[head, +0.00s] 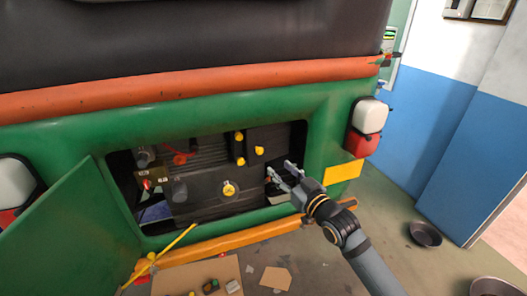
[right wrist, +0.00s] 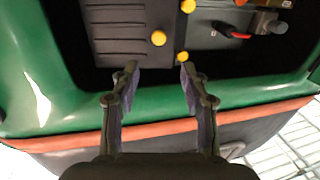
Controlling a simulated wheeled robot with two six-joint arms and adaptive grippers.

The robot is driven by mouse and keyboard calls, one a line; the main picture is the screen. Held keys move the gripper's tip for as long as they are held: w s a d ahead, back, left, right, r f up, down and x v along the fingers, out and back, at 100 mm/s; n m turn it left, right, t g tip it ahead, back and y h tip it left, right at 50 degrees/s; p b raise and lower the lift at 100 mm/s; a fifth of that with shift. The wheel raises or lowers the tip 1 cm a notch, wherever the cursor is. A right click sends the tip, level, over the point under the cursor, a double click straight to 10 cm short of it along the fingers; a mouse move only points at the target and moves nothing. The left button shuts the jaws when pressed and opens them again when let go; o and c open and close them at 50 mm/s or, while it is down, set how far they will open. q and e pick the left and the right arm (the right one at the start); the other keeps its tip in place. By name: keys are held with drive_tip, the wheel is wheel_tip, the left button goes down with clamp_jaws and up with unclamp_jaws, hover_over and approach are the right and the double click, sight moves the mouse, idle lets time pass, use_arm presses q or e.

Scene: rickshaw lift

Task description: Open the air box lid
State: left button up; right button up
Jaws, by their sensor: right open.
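The air box appears to be the dark box (head: 266,140) in the rickshaw's open rear compartment, with yellow knobs along its left side. In the right wrist view, which is turned over, the ribbed dark box (right wrist: 115,30) is ahead of my fingers. One yellow knob (head: 259,151) sits on its face; it also shows in the wrist view (right wrist: 158,38), just beyond the gap between my fingertips. The lid looks shut. My right gripper (head: 280,170) is open and empty, at the compartment's right side, below and right of the knobs. My left gripper is out of view.
The green body (head: 315,140) frames the compartment opening. A green flap (head: 75,230) hangs open at the left. An orange bumper (head: 240,242) runs below, with a yellow bar (head: 160,253) leaning there. Cardboard (head: 195,278) lies on the floor; a dark bowl (head: 425,234) stands at right.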

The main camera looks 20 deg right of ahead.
sight(261, 152)
drive_tip(key=p+x, duration=0.1)
drive_tip(key=x, duration=1)
drive_tip(key=shift+d+f, duration=0.1)
drive_tip(key=shift+s, duration=0.1)
drive_tip(key=shift+c, duration=0.9)
clamp_jaws()
